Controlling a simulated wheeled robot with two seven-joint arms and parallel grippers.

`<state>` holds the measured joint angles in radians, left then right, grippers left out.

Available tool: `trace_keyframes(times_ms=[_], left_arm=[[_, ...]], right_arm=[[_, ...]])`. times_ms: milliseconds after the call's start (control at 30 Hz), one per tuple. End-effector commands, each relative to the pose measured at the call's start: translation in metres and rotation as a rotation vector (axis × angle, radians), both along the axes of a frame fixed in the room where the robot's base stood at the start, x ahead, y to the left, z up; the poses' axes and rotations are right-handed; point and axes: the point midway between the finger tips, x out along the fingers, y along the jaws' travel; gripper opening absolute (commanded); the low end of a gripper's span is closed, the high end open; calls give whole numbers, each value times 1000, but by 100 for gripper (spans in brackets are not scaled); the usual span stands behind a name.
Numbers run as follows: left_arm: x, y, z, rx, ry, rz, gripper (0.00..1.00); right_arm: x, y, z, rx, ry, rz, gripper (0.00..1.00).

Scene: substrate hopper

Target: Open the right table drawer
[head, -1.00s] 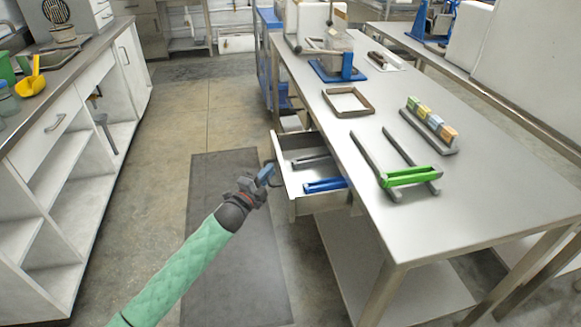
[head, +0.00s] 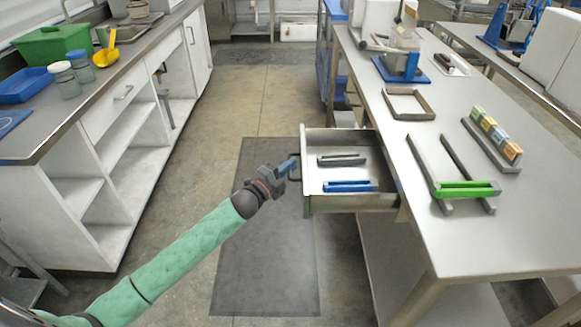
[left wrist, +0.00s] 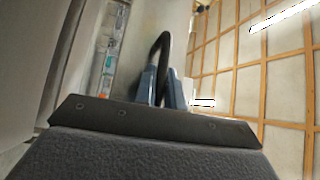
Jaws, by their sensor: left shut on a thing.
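The table drawer (head: 352,205) sticks out from the left side of the steel table, well open. Inside it lie a grey bar-like part (head: 342,160) and a blue one (head: 348,186). The dark handle (head: 294,172) is on the drawer's left-facing front. My left gripper (head: 289,166) is shut on this handle. In the left wrist view, the blue fingertips (left wrist: 162,90) are around the black curved handle (left wrist: 164,45), and the drawer's inside (left wrist: 111,50) shows to the left. My right gripper is not in view.
The steel table (head: 420,225) carries a grey rack with a green bar (head: 467,189), a block holder (head: 492,144) and a square frame (head: 409,104). A white counter (head: 105,118) stands at left. The floor with a dark mat (head: 265,240) between is clear.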

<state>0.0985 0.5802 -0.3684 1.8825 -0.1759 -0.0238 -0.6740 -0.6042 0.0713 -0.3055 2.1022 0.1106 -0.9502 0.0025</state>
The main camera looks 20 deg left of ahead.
Motion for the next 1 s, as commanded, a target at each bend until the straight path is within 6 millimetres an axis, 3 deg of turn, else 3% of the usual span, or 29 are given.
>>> trace_keyframes(times_ms=[33,100,133,533,1000], left_arm=[[0,0,-1,1,2,1,17],[0,0,-1,1,2,1,30],[0,0,-1,1,2,1,32],[-6,3,-3,1,2,1,32],[-56,28,-11,0,3,2,32]], right_arm=[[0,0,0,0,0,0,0],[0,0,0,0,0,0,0],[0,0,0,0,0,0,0],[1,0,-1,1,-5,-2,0],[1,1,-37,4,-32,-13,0]])
